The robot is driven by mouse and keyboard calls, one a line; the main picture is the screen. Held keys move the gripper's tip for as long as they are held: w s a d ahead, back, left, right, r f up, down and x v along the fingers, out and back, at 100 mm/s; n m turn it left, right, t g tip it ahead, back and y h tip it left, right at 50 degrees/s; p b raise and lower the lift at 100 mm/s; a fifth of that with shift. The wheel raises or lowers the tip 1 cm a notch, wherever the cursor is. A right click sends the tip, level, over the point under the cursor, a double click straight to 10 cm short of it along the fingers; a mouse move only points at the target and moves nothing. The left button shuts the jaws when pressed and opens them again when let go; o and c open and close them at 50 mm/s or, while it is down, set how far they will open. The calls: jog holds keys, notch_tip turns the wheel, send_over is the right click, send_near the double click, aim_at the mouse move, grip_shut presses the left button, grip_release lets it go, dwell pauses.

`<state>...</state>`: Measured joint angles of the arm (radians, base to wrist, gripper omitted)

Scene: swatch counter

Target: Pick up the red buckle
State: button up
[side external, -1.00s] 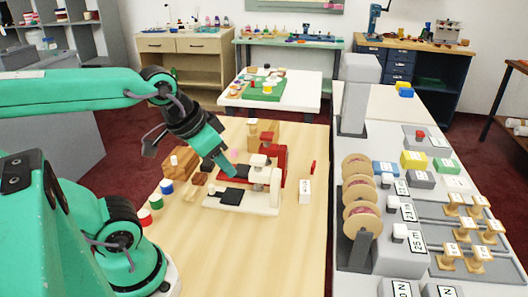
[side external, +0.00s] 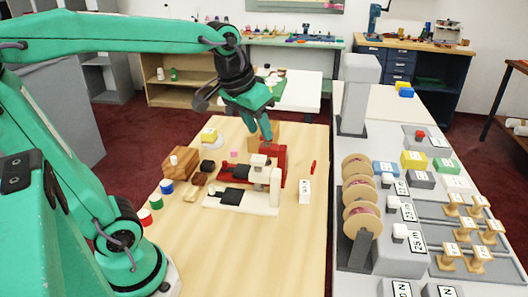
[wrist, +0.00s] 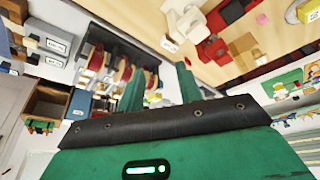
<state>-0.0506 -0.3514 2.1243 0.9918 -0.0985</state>
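A small, slim red piece (side external: 312,167) lies on the wooden table, right of the red machine; it may be the red buckle, but it is too small to tell its shape. My gripper (side external: 268,136) points down above the back of the red machine (side external: 280,160), left of and behind the red piece. In the wrist view my gripper (wrist: 161,88) shows two green fingers apart, with nothing between them.
A cream machine (side external: 262,200) stands in front of the red one. A white labelled block (side external: 305,191) is near the red piece. Wooden blocks (side external: 180,163) and spools stand at left. A grey counter (side external: 355,255) with ribbon reels borders the right. The front table is clear.

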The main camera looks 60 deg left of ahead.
jog(key=w+a+n+g, duration=0.1)
jog(key=w+a, duration=0.1)
jog(key=w, duration=0.7)
jog(key=n+g, duration=0.3)
jog(key=n, duration=0.1)
send_over(313, 167)
jog(key=f, duration=1.2)
jog(key=a+f, duration=0.1)
jog(key=f, duration=0.6)
jog(key=shift+w, duration=0.15)
jog(key=shift+w+a+f+n, duration=0.15)
jog(key=shift+f+n, duration=0.15)
jog(key=shift+f, duration=0.15)
jog(key=shift+f, duration=1.3)
